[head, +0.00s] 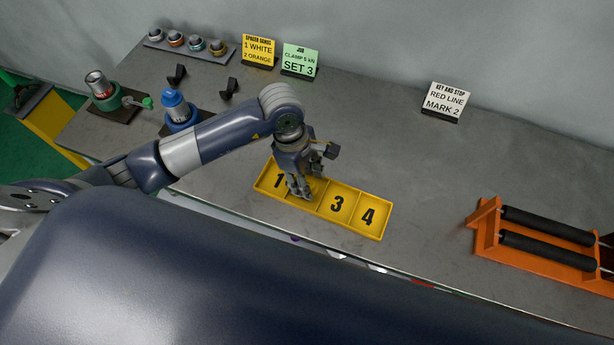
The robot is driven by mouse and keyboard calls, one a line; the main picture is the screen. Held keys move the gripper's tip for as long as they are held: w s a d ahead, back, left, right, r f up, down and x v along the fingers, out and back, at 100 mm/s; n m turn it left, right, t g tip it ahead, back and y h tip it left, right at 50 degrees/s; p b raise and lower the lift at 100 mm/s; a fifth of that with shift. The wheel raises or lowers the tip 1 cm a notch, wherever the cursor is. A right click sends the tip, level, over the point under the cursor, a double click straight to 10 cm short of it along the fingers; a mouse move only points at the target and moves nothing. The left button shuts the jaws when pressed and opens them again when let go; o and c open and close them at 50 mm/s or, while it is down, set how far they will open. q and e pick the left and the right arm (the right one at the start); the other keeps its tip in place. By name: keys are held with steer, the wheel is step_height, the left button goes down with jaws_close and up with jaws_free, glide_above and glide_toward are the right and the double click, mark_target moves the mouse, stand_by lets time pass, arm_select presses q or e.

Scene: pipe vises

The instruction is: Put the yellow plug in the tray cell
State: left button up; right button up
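The yellow tray (381,222) lies near the front edge of the grey bench, with cells marked 1, 3 and 4 showing. My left gripper (316,172) is over the tray and hides most of the cell between 1 and 3. Its two fingers look spread apart, one low over that cell and one up to the right. I cannot make out a yellow plug; any plug by the fingers or in the covered cell is hidden. My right gripper is out of view.
A green-based vise (105,97) and a blue vise (178,109) stand at the left. A rack of rings (187,45) and sign cards (299,61) line the back. An orange roller stand (489,228) is at the right. The bench between tray and stand is clear.

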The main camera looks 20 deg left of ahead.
arm_select(q)
steer(key=shift+r, duration=0.2)
steer(key=shift+a+r, duration=0.1)
steer(key=shift+r, duration=0.25)
step_height(320, 180, up, 11)
steer(key=a+b, duration=0.2)
steer(key=shift+b, duration=0.35)
steer(key=shift+w+a, duration=0.1)
steer(key=shift+f, duration=0.1)
